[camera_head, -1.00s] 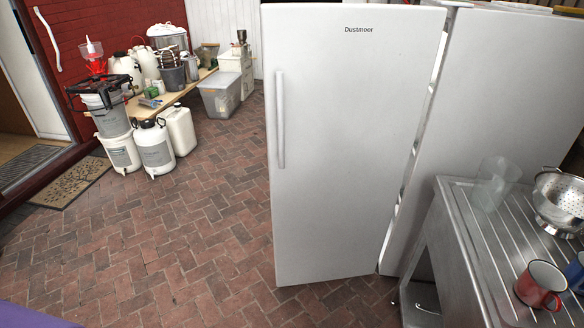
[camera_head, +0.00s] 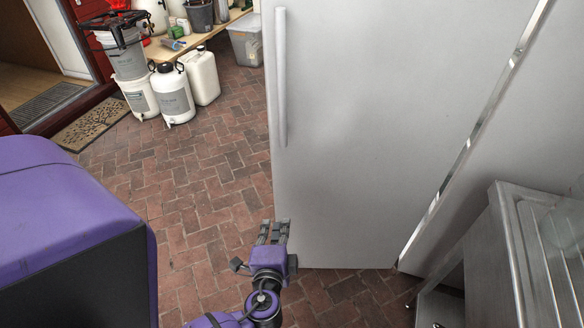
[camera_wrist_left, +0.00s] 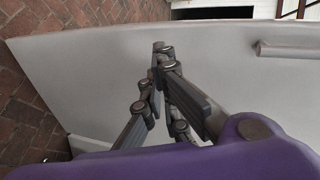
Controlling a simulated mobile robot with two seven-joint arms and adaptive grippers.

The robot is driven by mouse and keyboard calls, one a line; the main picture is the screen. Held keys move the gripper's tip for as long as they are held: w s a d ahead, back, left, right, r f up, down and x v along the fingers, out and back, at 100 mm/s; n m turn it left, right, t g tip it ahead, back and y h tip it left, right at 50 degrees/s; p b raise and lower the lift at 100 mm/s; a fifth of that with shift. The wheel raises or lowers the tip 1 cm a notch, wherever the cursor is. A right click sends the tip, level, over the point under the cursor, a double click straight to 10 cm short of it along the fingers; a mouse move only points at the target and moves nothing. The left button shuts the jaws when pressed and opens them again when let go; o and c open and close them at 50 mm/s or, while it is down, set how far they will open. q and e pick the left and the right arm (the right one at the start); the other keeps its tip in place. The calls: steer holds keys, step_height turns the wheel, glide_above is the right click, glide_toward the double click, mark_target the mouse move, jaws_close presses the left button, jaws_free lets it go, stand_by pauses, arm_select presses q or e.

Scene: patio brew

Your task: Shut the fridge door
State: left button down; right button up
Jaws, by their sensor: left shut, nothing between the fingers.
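The white fridge door (camera_head: 350,130) stands before me in the head view, with a long vertical handle (camera_head: 281,80) near its left edge. A narrow pale gap runs down its right side, between it and the fridge body (camera_head: 510,120). My left gripper (camera_head: 273,228) is low at the door's lower left edge, shut and empty. In the left wrist view the door panel (camera_wrist_left: 90,80) fills the space behind the fingers (camera_wrist_left: 161,50), and the handle (camera_wrist_left: 290,47) is to the right. I cannot tell whether the fingers touch the door. My right gripper is out of view.
A metal sink unit (camera_head: 510,270) stands at the right. White jugs (camera_head: 175,95) and buckets stand by a wooden bench at the back left, near a doormat (camera_head: 92,124). The brick floor (camera_head: 200,190) left of the door is clear.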

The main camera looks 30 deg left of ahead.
arm_select(q)
steer(key=m+t+y, duration=0.1)
steer(key=t+y, duration=0.1)
glide_toward(287, 156)
steer(key=p+x, duration=0.2)
steer(key=x, duration=0.3)
steer(key=shift+w+a+r, duration=0.1)
steer(key=shift+w+a, duration=0.15)
steer(key=shift+w, duration=0.1)
steer(key=shift+w+a, duration=0.25)
steer(key=shift+w, duration=0.15)
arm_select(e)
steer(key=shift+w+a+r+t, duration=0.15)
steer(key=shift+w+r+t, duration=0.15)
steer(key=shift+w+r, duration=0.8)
arm_select(q)
steer(key=shift+w+a, duration=0.1)
steer(key=shift+w, duration=0.05)
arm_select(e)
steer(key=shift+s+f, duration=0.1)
